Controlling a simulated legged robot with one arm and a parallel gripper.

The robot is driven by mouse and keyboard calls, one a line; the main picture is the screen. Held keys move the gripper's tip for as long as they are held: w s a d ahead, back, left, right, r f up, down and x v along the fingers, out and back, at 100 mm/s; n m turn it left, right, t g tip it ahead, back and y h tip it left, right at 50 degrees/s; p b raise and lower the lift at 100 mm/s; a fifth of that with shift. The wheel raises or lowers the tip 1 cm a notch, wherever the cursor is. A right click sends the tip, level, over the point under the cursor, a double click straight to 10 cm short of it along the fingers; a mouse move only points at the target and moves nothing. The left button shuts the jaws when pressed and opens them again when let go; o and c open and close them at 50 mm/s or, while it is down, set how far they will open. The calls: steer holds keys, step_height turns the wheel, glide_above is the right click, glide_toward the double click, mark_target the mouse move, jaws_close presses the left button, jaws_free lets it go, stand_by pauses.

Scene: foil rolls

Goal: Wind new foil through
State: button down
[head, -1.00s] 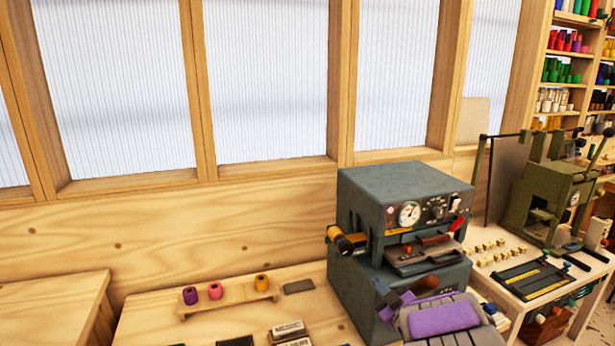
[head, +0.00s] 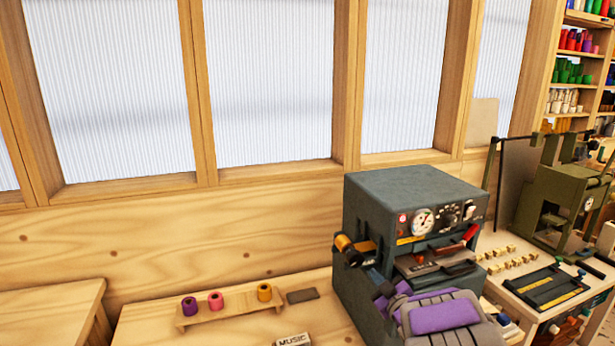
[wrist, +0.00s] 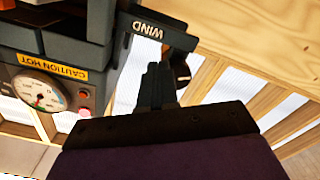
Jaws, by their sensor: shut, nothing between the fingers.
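The dark grey foil machine (head: 405,215) stands on the bench right of centre. A gold foil roll (head: 343,243) sits on a holder on its left side. In the wrist view a dark bar marked WIND (wrist: 165,32) sticks out from the machine (wrist: 100,20). My gripper (wrist: 157,72) is shut and empty, with its tips close below that bar; I cannot tell if they touch it. In the head view my gripper (head: 378,280) is at the machine's left front, below the gold roll. A wooden rack (head: 232,304) holds purple (head: 189,306), pink (head: 215,301) and gold (head: 264,292) rolls.
A gauge (head: 422,222) and knobs are on the machine's front, above a tray. A green press (head: 560,205) stands on the right-hand table.

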steer(key=shift+p+x, duration=0.3)
steer(key=shift+x, duration=1.5)
steer(key=shift+a, duration=0.15)
steer(key=shift+s+a+f, duration=0.2)
steer(key=shift+a+f, duration=0.2)
steer(key=shift+a, duration=0.1)
steer(key=shift+s+a+f, duration=0.15)
steer(key=shift+a+f, duration=0.1)
steer(key=shift+a, duration=0.25)
steer(key=shift+f, duration=0.2)
steer(key=v, duration=0.6)
steer(key=shift+f, duration=0.2)
steer(key=c, duration=1.9)
jaws_free()
steer(key=shift+d, duration=0.15)
